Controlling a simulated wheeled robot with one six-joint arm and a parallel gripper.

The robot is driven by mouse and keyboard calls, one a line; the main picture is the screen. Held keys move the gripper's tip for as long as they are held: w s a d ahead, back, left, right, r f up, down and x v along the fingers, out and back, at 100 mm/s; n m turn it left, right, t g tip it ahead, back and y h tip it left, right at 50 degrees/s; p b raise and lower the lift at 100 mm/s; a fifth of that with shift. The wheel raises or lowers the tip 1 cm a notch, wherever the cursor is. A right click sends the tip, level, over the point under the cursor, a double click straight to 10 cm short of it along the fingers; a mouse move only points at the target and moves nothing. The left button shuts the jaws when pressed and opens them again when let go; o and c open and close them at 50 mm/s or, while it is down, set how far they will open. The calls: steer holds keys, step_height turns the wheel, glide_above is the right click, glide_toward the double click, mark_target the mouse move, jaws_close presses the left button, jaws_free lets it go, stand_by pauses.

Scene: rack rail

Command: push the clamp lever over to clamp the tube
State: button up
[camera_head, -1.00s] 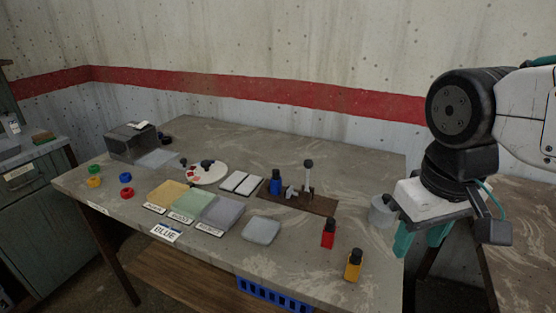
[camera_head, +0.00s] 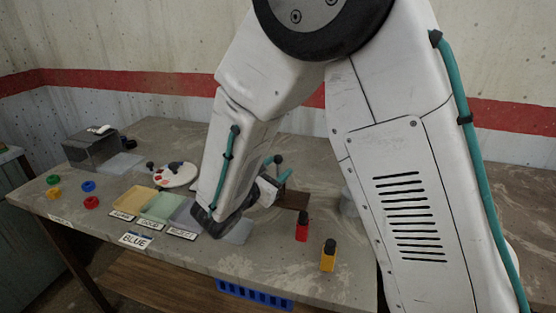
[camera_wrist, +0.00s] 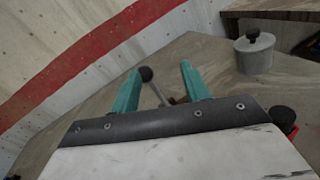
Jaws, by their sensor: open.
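The clamp lever is a pale rod with a dark ball knob (camera_wrist: 146,74). In the wrist view it shows between my two teal fingers, the knob closer to the left one; I cannot tell whether they touch. In the head view the knob (camera_head: 278,160) shows beside my fingers, above the brown base board (camera_head: 296,199). My gripper (camera_wrist: 160,70) is open, with its fingers on either side of the lever; it also shows in the head view (camera_head: 275,170). The tube and the clamp body are hidden behind my arm and gripper.
A red bottle (camera_head: 302,227) and a yellow bottle (camera_head: 328,257) stand near the front right. A grey lidded pot (camera_wrist: 254,58) stands beyond the gripper. Coloured pads (camera_head: 132,197), a round palette (camera_head: 176,175) and a dark box (camera_head: 90,151) are to the left.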

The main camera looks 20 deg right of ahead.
mark_target(275, 162)
steer(key=w+d, duration=0.1)
steer(key=w, duration=0.1)
steer(key=w+d+f+n+t, duration=0.1)
steer(key=w, duration=0.1)
steer(key=w+d+n, duration=0.1)
steer(key=w, duration=0.1)
steer(key=shift+w+d+f+t+y, duration=0.1)
steer(key=shift+w+f+t+y, duration=0.2)
steer(key=shift+w+y, duration=0.1)
jaws_close()
